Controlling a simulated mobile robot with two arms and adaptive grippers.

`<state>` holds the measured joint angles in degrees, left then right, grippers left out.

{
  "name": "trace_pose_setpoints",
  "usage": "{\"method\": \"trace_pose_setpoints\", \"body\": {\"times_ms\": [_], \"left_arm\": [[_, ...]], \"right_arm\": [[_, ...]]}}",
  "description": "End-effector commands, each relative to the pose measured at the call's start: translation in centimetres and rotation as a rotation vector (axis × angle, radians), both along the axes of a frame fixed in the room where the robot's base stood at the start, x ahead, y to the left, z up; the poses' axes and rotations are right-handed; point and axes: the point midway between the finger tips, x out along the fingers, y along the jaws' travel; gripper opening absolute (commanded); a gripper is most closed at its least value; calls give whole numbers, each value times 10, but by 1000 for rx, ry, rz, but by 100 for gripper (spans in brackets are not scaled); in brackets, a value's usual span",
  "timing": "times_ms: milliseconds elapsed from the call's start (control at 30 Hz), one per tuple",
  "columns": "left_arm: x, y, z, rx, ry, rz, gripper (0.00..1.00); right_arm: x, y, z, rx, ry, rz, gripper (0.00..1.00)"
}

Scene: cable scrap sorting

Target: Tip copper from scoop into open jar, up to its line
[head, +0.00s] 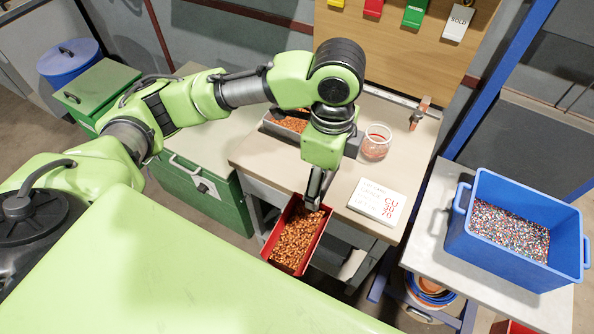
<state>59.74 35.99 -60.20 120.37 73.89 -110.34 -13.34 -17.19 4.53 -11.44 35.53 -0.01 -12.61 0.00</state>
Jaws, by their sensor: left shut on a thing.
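The red scoop (325,230), an open box full of copper granules (298,238), hangs at the front edge of the table. My left gripper (317,190) is shut on its far end. The clear jar (376,143) stands upright on the table, beyond and to the right of the scoop and apart from it. Reddish-orange shows in the jar, but its fill level and line are too small to tell. My right gripper is not in view.
A grey tray (353,147) with copper granules sits partly behind my left arm. A blue crate (480,246) of mixed granules stands at right.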

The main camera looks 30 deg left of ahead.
Motion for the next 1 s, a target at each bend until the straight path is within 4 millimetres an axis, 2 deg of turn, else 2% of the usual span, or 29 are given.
{"method": "trace_pose_setpoints", "body": {"times_ms": [700,900,1000], "left_arm": [[11,-59,-21,0,-9,-1269,36],[12,-71,-24,3,-10,-1517,36],[12,-74,-25,4,-10,-1588,36]], "right_arm": [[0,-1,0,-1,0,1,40],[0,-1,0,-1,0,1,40],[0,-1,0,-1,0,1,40]]}}
